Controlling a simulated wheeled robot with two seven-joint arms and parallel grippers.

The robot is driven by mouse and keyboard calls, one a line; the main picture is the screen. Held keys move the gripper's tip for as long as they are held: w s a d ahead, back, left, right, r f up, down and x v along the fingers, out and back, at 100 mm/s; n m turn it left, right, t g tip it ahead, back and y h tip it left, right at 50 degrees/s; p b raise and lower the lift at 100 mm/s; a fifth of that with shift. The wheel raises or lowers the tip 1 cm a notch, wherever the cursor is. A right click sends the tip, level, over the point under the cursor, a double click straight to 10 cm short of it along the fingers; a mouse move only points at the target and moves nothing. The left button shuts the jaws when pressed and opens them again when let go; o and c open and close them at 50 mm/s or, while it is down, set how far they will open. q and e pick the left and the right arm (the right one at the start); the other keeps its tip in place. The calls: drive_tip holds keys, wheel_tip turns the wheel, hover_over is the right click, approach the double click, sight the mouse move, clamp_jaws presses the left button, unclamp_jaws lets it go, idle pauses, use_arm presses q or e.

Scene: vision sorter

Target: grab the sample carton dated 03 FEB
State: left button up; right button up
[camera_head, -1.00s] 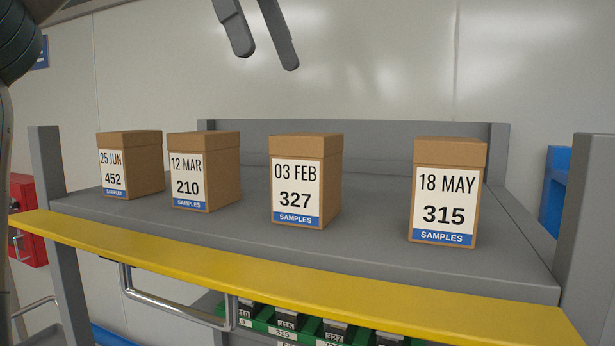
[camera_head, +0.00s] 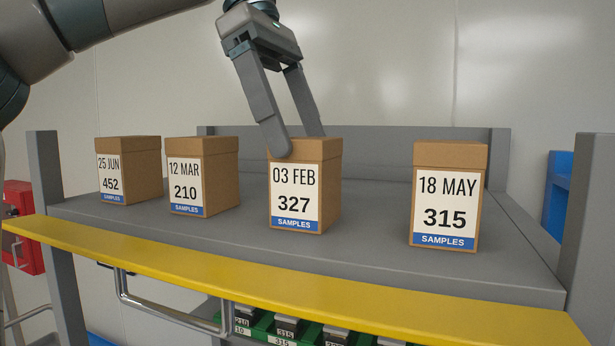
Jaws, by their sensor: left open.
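The 03 FEB carton (camera_head: 330,200) is a brown box with a white label reading 327 and a blue SAMPLES strip. It stands upright on the grey shelf (camera_head: 375,255), third from the left. My left gripper (camera_head: 298,145) points down at the top of this carton, its fingers apart. The nearer finger hides part of the carton's top left front edge. The farther finger's tip is hidden behind the carton's top. I cannot tell whether either finger touches the carton. My right gripper is not in view.
The 12 MAR carton (camera_head: 225,178) and the 25 JUN carton (camera_head: 146,172) stand to the left, the 18 MAY carton (camera_head: 465,158) to the right with a wide gap. A yellow front edge (camera_head: 300,292) and a grey back panel (camera_head: 400,140) bound the shelf.

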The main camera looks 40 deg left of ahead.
sight(295, 138)
use_arm(q)
drive_tip(key=shift+d+f, duration=0.1)
drive_tip(key=shift+f, duration=0.2)
drive_tip(key=shift+d+f, duration=0.1)
drive_tip(key=shift+s+d+f+p, duration=0.15)
drive_tip(key=shift+d+f+p, duration=0.05)
drive_tip(key=shift+f+p, duration=0.35)
drive_tip(key=shift+s+d+f+p, duration=0.15)
drive_tip(key=shift+f+p, duration=0.25)
drive_tip(key=shift+f, duration=0.15)
drive_tip(key=shift+p+x, duration=0.35)
drive_tip(key=shift+x, duration=0.55)
drive_tip(key=shift+d+f, duration=0.15)
drive_tip(key=shift+f, duration=0.3)
